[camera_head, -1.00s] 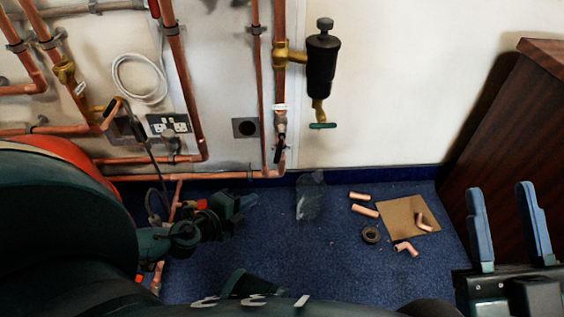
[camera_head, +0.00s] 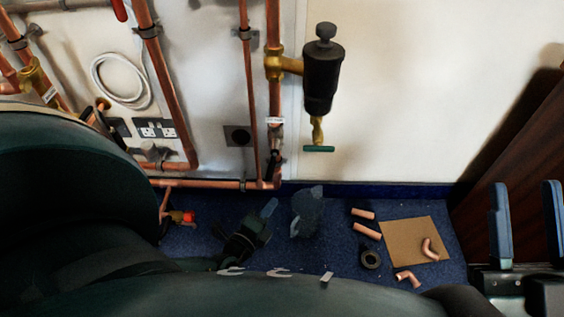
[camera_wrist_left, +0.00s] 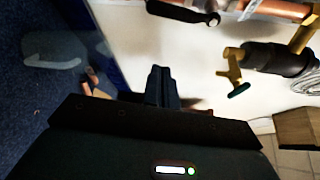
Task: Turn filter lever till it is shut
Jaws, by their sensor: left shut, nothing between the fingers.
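A black filter (camera_head: 322,78) hangs on a brass fitting off a vertical copper pipe. Below it is a brass tap (camera_head: 318,130) with a green lever (camera_head: 319,149), which lies crosswise. The wrist view also shows the green lever (camera_wrist_left: 238,90), right of my fingers. A black lever (camera_head: 273,162) sits on the pipe to the left; it also shows at the top of the wrist view (camera_wrist_left: 183,12). My left gripper (camera_head: 268,208) is shut and empty, below and left of the green lever, apart from it; its fingers (camera_wrist_left: 163,75) point towards the wall. My right gripper (camera_head: 527,220) is open and empty.
Copper pipes (camera_head: 165,85) and a socket (camera_head: 155,129) cover the wall on the left. Loose copper pieces (camera_head: 366,230), a tape roll (camera_head: 370,259) and a cardboard sheet (camera_head: 400,235) lie on the blue floor. A wooden cabinet (camera_head: 510,150) stands at the right.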

